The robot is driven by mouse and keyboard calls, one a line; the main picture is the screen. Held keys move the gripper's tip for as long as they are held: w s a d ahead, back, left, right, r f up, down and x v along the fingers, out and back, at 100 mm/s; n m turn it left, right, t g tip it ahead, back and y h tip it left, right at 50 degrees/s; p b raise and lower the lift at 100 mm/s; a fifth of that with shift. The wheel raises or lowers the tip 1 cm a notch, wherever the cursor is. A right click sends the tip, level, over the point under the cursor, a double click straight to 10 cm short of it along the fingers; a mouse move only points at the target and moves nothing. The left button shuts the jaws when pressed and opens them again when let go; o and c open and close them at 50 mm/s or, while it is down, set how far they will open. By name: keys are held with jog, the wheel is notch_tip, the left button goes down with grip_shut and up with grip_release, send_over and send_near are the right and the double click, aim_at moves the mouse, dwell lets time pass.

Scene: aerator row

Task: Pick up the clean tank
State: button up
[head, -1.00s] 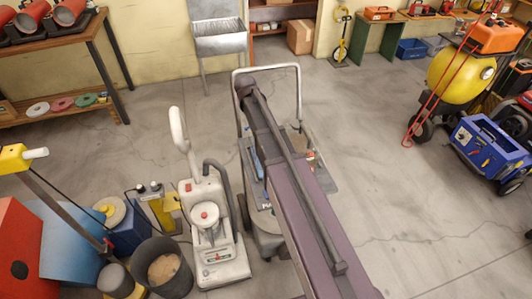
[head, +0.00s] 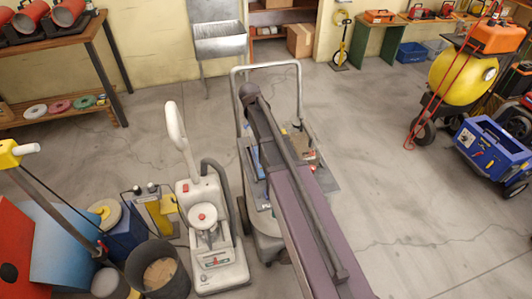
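A white upright floor cleaner (head: 218,275) stands left of centre, with a tall loop handle and a grey hose. A pale rounded tank with a red cap (head: 205,222) sits in its body; it may be the clean tank, but no label is readable. My purple arm crosses the middle of the view, to the right of this cleaner. My gripper does not show; the arm's end is hidden or out of view.
A grey-handled cart (head: 236,75) stands behind my arm, partly hidden. A dark round bin (head: 178,284) and a blue bucket unit (head: 122,235) crowd the cleaner's left. Open concrete floor lies to the right, before a blue tool carrier (head: 490,150).

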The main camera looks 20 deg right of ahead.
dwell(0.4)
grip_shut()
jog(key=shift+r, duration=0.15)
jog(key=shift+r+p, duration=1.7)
jog(key=shift+p, duration=0.15)
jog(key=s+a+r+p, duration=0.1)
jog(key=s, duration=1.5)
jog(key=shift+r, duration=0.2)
